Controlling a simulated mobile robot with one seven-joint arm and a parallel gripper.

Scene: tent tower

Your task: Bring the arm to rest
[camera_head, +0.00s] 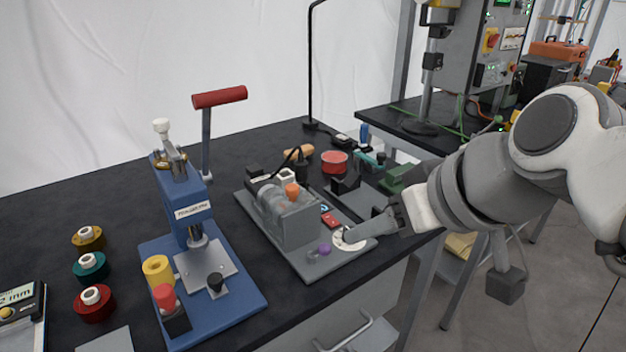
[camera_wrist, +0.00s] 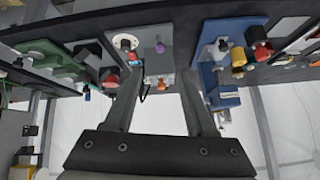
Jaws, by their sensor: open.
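My arm reaches in from the right in the head view, over the near right edge of the black workbench (camera_head: 130,196). My gripper (camera_head: 350,238) is beside the front right corner of the grey machine on its plate (camera_head: 301,262); whether it touches anything there I cannot tell. In the wrist view my gripper (camera_wrist: 163,78) shows two fingers spread apart with nothing seen held between them. The grey machine's plate, with a white round part (camera_wrist: 125,42) and a purple knob (camera_wrist: 160,47), lies beyond the fingertips.
A blue press (camera_head: 184,205) with a red-handled lever (camera_head: 219,97) stands left of the machine. Several coloured spools (camera_head: 91,268) are at the left. A red round container (camera_head: 334,161) and green part (camera_head: 393,178) lie behind. Open floor (camera_head: 545,285) is at the right.

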